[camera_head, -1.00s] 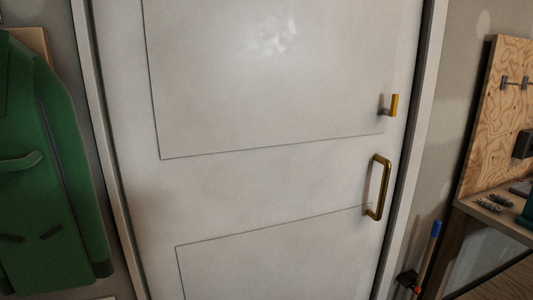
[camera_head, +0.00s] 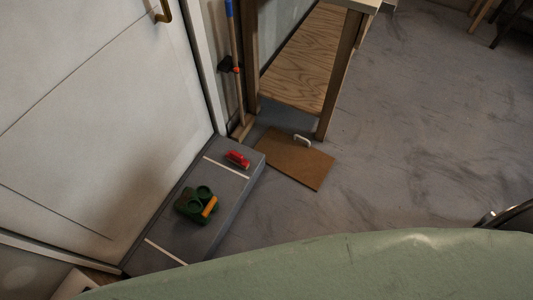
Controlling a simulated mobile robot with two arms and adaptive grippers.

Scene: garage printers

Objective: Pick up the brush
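A small red object with a pale underside (camera_head: 237,159), which may be the brush, lies on a grey step (camera_head: 216,222) at the foot of the white door. A small white handle-like object (camera_head: 302,140) rests at the far edge of a brown board or mat (camera_head: 290,160) on the floor; I cannot tell if it is a brush. A long blue-tipped pole, perhaps a broom (camera_head: 236,45), leans upright beside the door frame. Neither of my grippers is in view.
A green object with round cups and an orange part (camera_head: 196,204) sits on the step. A wooden bench with legs (camera_head: 340,75) stands at the back. The white door (camera_head: 110,110) closes off the left. Open grey floor (camera_head: 420,140) lies to the right.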

